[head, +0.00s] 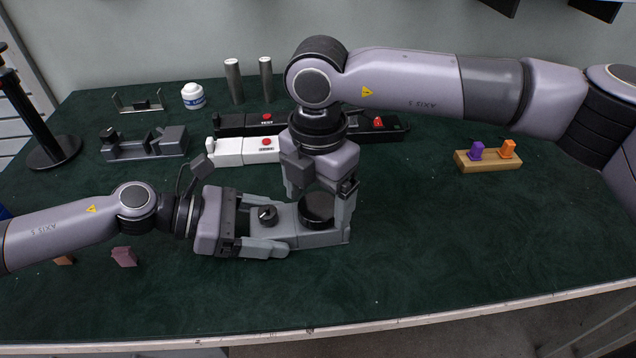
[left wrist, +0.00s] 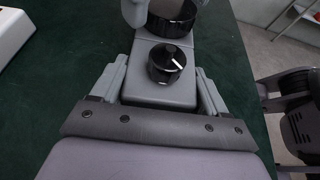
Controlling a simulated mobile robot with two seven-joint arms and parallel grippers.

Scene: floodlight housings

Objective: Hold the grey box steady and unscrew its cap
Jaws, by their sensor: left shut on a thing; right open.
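The grey box (head: 292,230) lies flat on the green table, with a small black knob (head: 267,214) at its left end and a wide round black cap (head: 317,210) at its right end. My left gripper (head: 262,232) is shut on the grey box across its knob end. The left wrist view shows its fingers along both sides of the box (left wrist: 160,92), with the knob (left wrist: 167,63) between them. My right gripper (head: 320,200) points down over the cap, open, its fingers on either side of it. The cap (left wrist: 172,18) is partly seen at the top of the left wrist view.
Behind stand a white device (head: 240,151), a black device (head: 385,124), a grey fixture (head: 145,144), a white jar (head: 193,95) and two metal cylinders (head: 234,82). A wooden block (head: 487,161) with purple and orange pieces is at right. The table's front right is clear.

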